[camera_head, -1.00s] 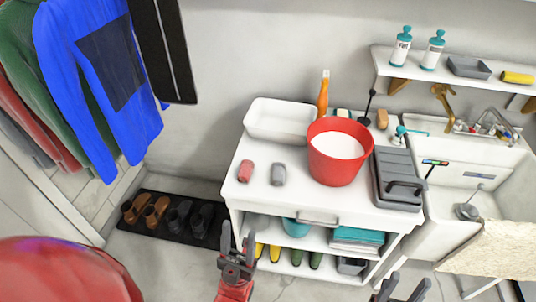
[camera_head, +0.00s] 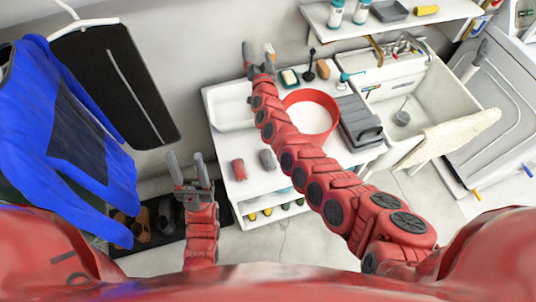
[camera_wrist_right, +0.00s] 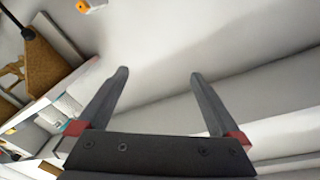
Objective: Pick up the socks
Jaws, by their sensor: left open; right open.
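A rolled red sock bundle (camera_head: 238,169) and a rolled grey sock bundle (camera_head: 267,159) lie side by side near the front left of a white table. My left gripper (camera_head: 187,164) is open and empty, left of the table front and apart from both bundles. My right arm stretches across the table, close to the right of the grey bundle. My right gripper (camera_head: 258,52) is open at the table's back edge, well beyond the socks. Its open, empty fingers (camera_wrist_right: 159,74) show in the right wrist view, with no socks there.
A white basin (camera_head: 216,112) and a red bucket (camera_head: 336,123), partly behind my right arm, stand on the table. A grey toolbox (camera_head: 358,124) is right of the bucket, then a sink (camera_head: 425,115). Hanging clothes (camera_head: 75,165) and shoes on a mat are at left.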

